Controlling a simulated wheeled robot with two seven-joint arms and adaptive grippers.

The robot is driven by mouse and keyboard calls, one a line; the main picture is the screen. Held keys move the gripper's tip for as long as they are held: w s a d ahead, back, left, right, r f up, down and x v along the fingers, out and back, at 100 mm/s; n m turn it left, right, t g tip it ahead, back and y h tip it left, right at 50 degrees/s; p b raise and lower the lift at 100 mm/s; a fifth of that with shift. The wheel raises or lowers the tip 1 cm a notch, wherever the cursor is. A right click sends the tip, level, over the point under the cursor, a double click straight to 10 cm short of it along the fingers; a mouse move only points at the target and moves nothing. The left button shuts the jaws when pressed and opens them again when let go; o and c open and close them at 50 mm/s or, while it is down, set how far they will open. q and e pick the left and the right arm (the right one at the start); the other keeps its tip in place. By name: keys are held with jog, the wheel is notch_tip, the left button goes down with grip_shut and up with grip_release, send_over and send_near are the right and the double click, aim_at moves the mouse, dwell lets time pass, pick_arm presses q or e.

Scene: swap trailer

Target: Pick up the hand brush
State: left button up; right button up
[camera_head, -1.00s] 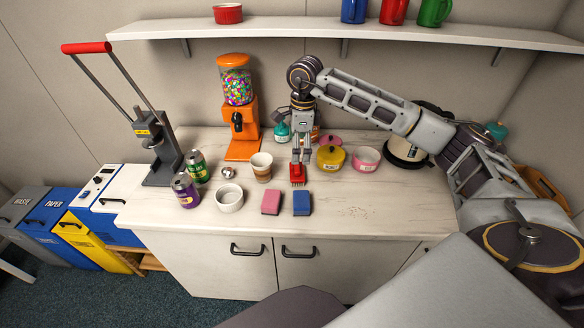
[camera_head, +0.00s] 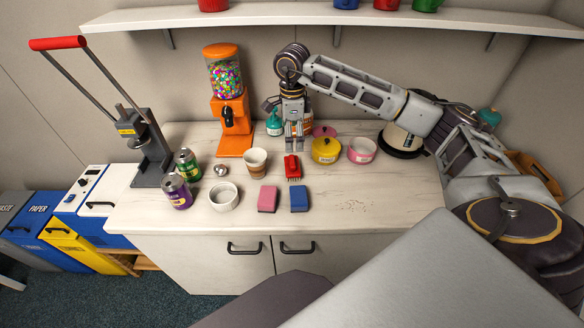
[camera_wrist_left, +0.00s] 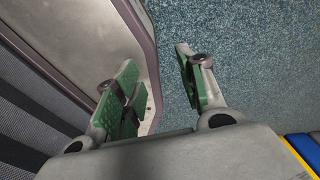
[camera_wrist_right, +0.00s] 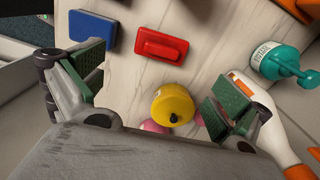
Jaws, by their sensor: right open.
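The red hand brush (camera_head: 292,168) lies on the white countertop, behind the blue sponge. It also shows in the right wrist view (camera_wrist_right: 160,44), as a red block with a raised grip. My right gripper (camera_head: 294,146) is just behind and above the brush in the head view, apart from it. In the right wrist view its green-padded fingers (camera_wrist_right: 158,88) are spread wide with nothing between them. My left gripper (camera_wrist_left: 162,88) shows only in the left wrist view, open and empty, with carpet and a pale panel beyond it.
A pink sponge (camera_head: 267,198) and a blue sponge (camera_head: 299,198) lie in front of the brush. A paper cup (camera_head: 255,162) stands left of it. A yellow pot (camera_head: 326,150) and pink pot (camera_head: 361,151) stand right. A teal bottle (camera_head: 274,124) is behind.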

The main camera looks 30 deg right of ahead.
aim_at(292, 160)
notch_tip(292, 160, down, 6)
jog(key=shift+f+p, duration=0.2)
jog(key=shift+p, duration=0.1)
jog(key=shift+f, duration=0.35)
pick_arm(q)
jog(key=shift+w+d+r, duration=0.35)
jog(key=shift+w+d, duration=0.25)
jog(key=shift+s, duration=0.2)
pick_arm(e)
jog(key=shift+f, duration=0.15)
notch_tip(292, 160, down, 4)
jog(key=shift+w+d+f+p, duration=0.1)
jog(key=shift+w+p, duration=0.05)
jog(key=shift+p, duration=0.4)
jog(key=shift+f, duration=0.4)
pick_arm(q)
jog(key=shift+s+d+r, duration=0.15)
jog(key=shift+d+r, duration=0.45)
jog(key=shift+d, duration=0.25)
